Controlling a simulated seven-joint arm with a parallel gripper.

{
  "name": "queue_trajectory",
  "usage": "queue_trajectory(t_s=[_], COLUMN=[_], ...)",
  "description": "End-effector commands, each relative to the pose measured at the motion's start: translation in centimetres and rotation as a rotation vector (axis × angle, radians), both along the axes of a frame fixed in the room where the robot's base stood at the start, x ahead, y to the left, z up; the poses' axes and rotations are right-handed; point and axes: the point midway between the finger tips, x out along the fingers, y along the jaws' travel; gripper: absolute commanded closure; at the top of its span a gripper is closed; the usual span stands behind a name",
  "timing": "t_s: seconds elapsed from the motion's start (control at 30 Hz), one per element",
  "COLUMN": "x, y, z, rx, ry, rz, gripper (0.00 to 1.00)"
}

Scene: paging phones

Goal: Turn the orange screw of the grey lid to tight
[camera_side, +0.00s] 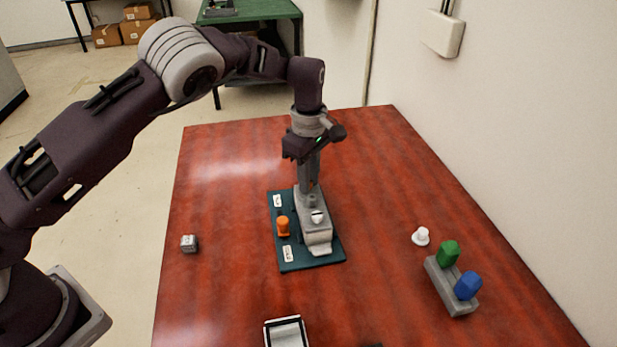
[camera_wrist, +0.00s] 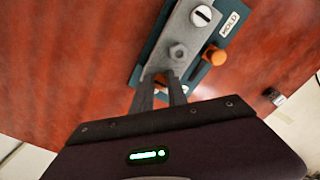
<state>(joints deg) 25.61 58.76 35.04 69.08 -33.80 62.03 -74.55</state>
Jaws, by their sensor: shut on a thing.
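The grey lid (camera_side: 318,236) lies on a teal board (camera_side: 290,263); it also shows in the wrist view (camera_wrist: 190,36). A white slotted screw (camera_wrist: 202,15) and a grey hex piece (camera_wrist: 178,52) sit on the lid. At its far end in the side view is the orange screw (camera_wrist: 160,79), mostly covered by my fingers. My gripper (camera_side: 311,184) points down over that end, with its fingers closed around the orange screw. The screw's slot angle and depth cannot be made out.
An orange knob (camera_side: 283,227) stands on the board beside the lid, near white labels (camera_side: 288,253). A small grey cube (camera_side: 189,243) is left. A white knob piece (camera_side: 421,236) and a grey holder (camera_side: 452,287) with green and blue pegs are right. A white-rimmed tray (camera_side: 286,333) is in front.

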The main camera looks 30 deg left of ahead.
Motion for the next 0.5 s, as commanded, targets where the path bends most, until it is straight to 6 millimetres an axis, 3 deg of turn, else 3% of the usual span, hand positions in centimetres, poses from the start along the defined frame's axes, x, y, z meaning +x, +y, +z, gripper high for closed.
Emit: queue_trajectory(t_s=[0.5], x=[-0.06], y=[0.08], z=[0.01], rx=[-0.001], ry=[0.0], rz=[-0.378], gripper=[1.0])
